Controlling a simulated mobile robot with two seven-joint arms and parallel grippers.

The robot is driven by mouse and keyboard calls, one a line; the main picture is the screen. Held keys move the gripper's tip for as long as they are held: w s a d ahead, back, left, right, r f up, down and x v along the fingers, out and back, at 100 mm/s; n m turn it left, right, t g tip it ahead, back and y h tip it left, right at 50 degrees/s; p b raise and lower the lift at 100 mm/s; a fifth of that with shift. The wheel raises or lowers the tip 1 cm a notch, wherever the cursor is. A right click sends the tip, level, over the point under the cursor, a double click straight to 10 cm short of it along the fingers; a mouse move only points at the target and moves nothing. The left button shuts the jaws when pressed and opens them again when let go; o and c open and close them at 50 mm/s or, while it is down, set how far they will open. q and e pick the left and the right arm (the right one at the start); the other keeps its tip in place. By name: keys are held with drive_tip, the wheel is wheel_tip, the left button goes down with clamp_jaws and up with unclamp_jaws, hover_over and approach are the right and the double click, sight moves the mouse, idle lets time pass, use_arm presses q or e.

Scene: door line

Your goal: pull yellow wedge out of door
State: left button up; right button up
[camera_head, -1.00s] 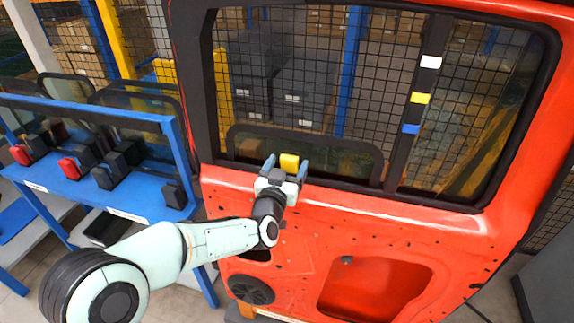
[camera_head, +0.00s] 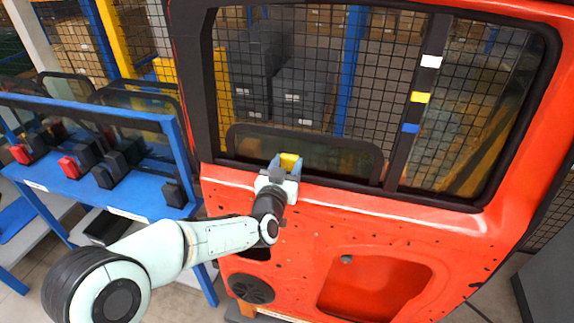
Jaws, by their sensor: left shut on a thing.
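The yellow wedge (camera_head: 290,159) sits at the lower edge of the window opening in the red door (camera_head: 350,215), in front of the dark-framed glass (camera_head: 330,153). My left gripper (camera_head: 287,162) reaches up from below, and its blue fingers are shut on the wedge. The fingers hide the wedge's sides and lower part. I cannot tell how deep the wedge sits in the door. My right gripper is not in view.
A blue rack (camera_head: 150,190) with glass panes and red and black clamps stands left of the door. White, yellow and blue markers (camera_head: 420,97) sit on the door's right window post. A grey cabinet (camera_head: 550,275) stands at the lower right.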

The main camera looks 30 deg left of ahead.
use_arm(q)
drive_tip(key=shift+r, duration=0.5)
drive_tip(key=shift+r+p, duration=1.75)
drive_tip(key=shift+r, duration=0.55)
drive_tip(key=shift+b+v, duration=0.45)
drive_tip(key=shift+v, duration=0.75)
drive_tip(key=b, duration=0.1)
approach(290, 140)
drive_tip(key=shift+v, duration=2.15)
drive_tip(key=shift+w+d, duration=0.1)
